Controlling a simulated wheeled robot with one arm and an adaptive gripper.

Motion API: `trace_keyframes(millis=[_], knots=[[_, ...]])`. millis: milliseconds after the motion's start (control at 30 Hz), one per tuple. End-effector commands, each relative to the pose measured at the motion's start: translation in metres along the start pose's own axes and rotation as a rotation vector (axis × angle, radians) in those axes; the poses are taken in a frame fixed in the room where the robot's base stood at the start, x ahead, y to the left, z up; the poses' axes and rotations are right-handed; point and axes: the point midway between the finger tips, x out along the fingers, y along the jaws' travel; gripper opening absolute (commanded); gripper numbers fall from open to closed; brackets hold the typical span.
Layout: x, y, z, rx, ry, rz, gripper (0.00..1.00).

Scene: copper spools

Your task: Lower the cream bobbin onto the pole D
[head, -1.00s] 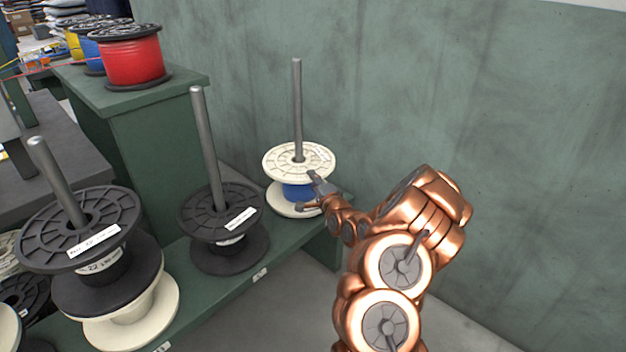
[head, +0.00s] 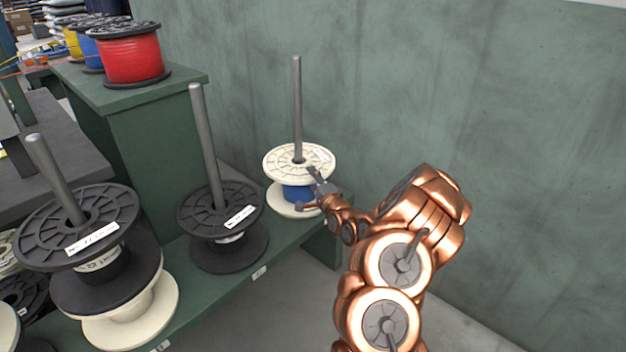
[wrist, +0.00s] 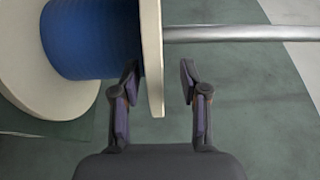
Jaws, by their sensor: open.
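The cream bobbin (head: 313,158), wound with blue (head: 298,193), sits on the far right upright pole (head: 297,100). The pole passes through its hub, and its lower flange is down at the green bench. My gripper (head: 317,190) is at the bobbin's right front edge. In the wrist view the open fingers (wrist: 160,85) stand on either side of the rim of the upper cream flange (wrist: 152,60). The left finger is between the flanges beside the blue winding; a gap shows between the right finger and the flange. The pole's letter cannot be read.
A dark bobbin (head: 221,208) stands on the middle pole, and dark and cream bobbins are stacked on the left pole (head: 55,175). A red spool (head: 134,57) sits on the green cabinet. A green wall (head: 450,90) is close behind the right pole.

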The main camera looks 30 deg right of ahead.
Motion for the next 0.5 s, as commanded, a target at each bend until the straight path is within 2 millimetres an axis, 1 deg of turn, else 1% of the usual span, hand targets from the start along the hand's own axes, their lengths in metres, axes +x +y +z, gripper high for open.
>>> trace_keyframes(millis=[267,367,500], knots=[[-0.002,0.002,0.0,0.001,0.001,0.003,0.45],[-0.006,0.002,-0.001,0.001,0.001,0.004,0.45],[-0.019,0.003,-0.001,0.004,0.001,0.006,0.45]])
